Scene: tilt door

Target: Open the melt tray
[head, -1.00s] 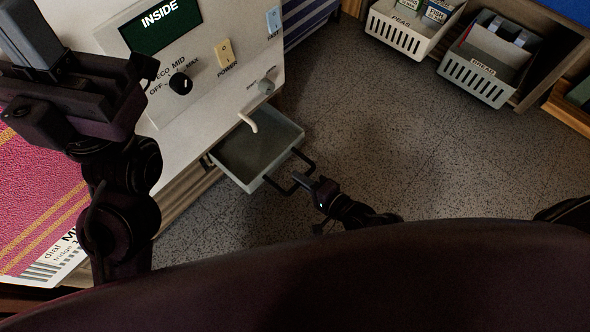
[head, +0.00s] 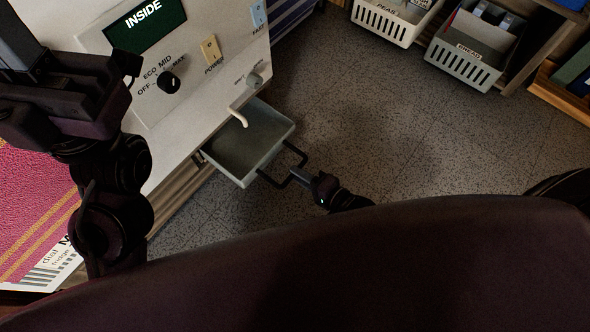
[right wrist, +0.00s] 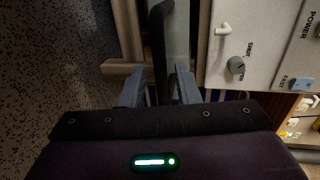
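The melt tray (head: 240,173) is a pale grey open drawer, pulled out low from the front of the white appliance (head: 215,85). Its inside looks empty. It has a black bar handle (head: 291,146), which also shows in the right wrist view (right wrist: 160,35). My right gripper (head: 298,175) is at this handle. In the right wrist view my right gripper (right wrist: 160,85) has its two grey fingers close together on either side of the bar. My left gripper (head: 18,45) is at the upper left, over the appliance and away from the tray; its fingertips are partly out of view.
A white spout (head: 238,117) sticks out over the tray. The appliance front has a dial (head: 168,83), switches and a grey knob (head: 254,80). Bins (head: 465,65) stand on a shelf at the upper right. The speckled floor (head: 390,130) beyond the tray is clear.

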